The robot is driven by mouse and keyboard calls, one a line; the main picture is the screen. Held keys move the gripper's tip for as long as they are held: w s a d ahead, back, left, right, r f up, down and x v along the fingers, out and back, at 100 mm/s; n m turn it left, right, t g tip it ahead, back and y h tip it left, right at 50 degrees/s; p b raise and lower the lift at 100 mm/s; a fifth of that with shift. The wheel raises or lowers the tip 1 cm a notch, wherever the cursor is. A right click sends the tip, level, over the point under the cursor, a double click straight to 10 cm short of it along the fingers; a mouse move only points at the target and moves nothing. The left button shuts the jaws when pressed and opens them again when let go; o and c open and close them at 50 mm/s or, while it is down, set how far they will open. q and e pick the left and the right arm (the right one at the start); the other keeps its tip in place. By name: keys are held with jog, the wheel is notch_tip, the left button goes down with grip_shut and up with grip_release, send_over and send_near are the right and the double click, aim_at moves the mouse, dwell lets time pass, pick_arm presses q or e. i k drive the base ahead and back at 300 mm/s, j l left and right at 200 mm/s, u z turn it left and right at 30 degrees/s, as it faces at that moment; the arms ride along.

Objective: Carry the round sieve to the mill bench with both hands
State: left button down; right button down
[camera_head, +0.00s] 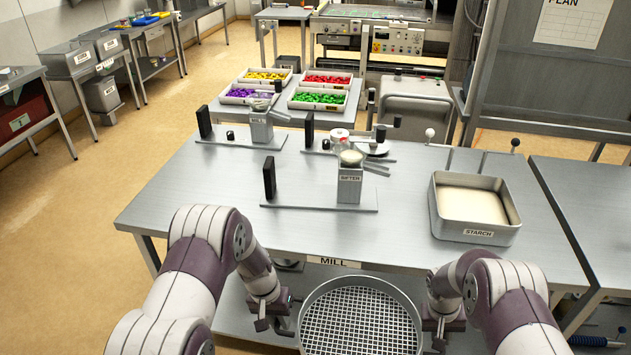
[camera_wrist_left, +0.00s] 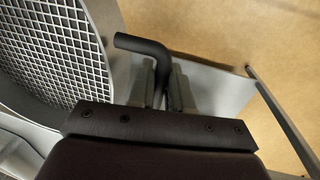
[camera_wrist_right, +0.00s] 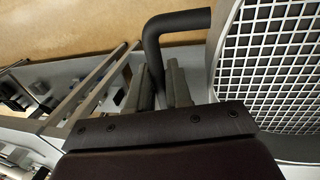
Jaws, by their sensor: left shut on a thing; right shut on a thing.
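The round sieve (camera_head: 360,322) has a grey metal rim and a white square mesh. It is held level between my two grippers at the near edge of the bench labelled MILL (camera_head: 215,180). My left gripper (camera_head: 283,312) is shut on the sieve's black left handle (camera_wrist_left: 150,45), which shows between the fingers in the left wrist view. My right gripper (camera_head: 438,322) is shut on the black right handle (camera_wrist_right: 175,25) in the right wrist view. The sieve's near edge is cut off by the head view's lower border.
A SIFTER device (camera_head: 350,185) and two more devices stand on the bench. A STARCH tray (camera_head: 475,232) sits at its right. The bench's front left top is clear. Another table (camera_head: 590,200) stands at the right, with a narrow gap between.

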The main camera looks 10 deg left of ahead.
aim_at(196, 195)
jog(key=j, duration=2.8)
jog(key=i+j, duration=0.1)
jog(key=i, duration=0.65)
jog(key=i+j, duration=0.1)
jog(key=i, duration=0.65)
